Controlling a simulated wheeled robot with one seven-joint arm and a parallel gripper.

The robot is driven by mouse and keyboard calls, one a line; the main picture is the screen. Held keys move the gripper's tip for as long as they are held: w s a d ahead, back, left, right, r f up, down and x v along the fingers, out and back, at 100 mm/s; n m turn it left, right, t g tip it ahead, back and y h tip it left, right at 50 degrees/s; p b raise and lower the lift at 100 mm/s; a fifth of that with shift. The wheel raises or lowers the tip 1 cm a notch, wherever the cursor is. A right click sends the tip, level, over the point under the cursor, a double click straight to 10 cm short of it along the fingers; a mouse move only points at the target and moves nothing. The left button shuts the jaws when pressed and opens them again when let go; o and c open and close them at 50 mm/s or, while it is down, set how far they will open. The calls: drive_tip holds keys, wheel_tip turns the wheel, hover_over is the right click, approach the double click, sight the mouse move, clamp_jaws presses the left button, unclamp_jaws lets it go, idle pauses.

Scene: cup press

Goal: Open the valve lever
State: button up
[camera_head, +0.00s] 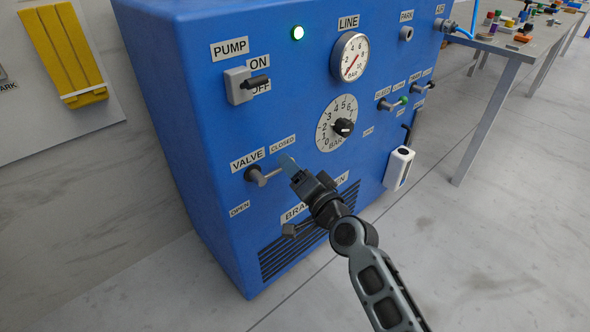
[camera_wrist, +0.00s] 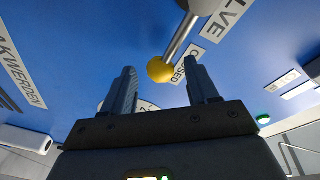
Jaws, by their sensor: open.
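The valve lever (camera_head: 264,176) is on the blue panel, beside the VALVE label. Its grey rod points right, just below the CLOSED label (camera_head: 283,145); the OPEN label (camera_head: 240,209) is lower left. In the wrist view, the lever's rod (camera_wrist: 181,36) ends in a yellow ball knob (camera_wrist: 160,69). My gripper (camera_head: 288,163) is at the lever's end and hides the knob in the head view. In the wrist view my gripper's fingers (camera_wrist: 160,66) are open, with the knob between or just beyond their tips. Gaps show on both sides of it.
The pump switch (camera_head: 246,85), pressure dial knob (camera_head: 343,127) and line gauge (camera_head: 349,56) are above on the panel. A vent grille (camera_head: 300,242) is below. A white box (camera_head: 398,168) sticks out at right. The floor in front is clear.

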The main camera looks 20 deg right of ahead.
drive_tip(key=shift+w, duration=0.1)
clamp_jaws()
idle(0.5)
